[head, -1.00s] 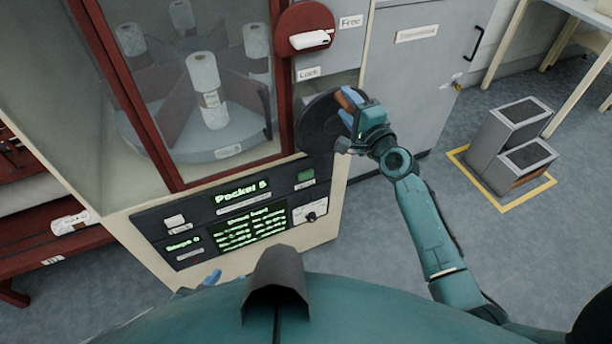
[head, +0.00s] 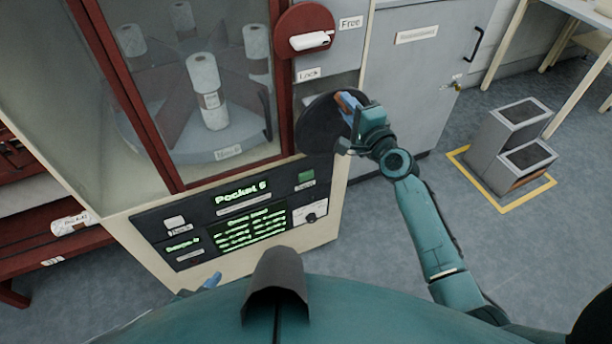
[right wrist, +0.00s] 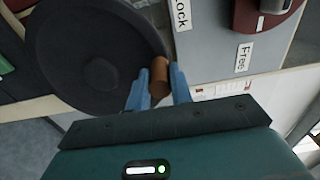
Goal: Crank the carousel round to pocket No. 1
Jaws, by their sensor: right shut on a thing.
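The carousel (head: 165,152) stands behind the glass of the cabinet, with several white rolls upright in its pockets; one roll (head: 207,92) is at the front. The display (head: 242,191) reads "Pocket 6". The black crank wheel (head: 318,125) is on the cabinet's right side; it also shows in the right wrist view (right wrist: 85,50). My right gripper (head: 347,103) is shut on the wheel's brown crank handle (right wrist: 159,75), which sits between its blue fingertips. My left gripper (head: 212,281) shows only as a blue tip at the bottom; the rest is hidden by my body.
A red disc with a white lever (head: 310,40) sits above the wheel, between labels "Free" (head: 351,22) and "Lock" (head: 308,74); the lever points toward Free. A control panel (head: 150,222) is below the glass.

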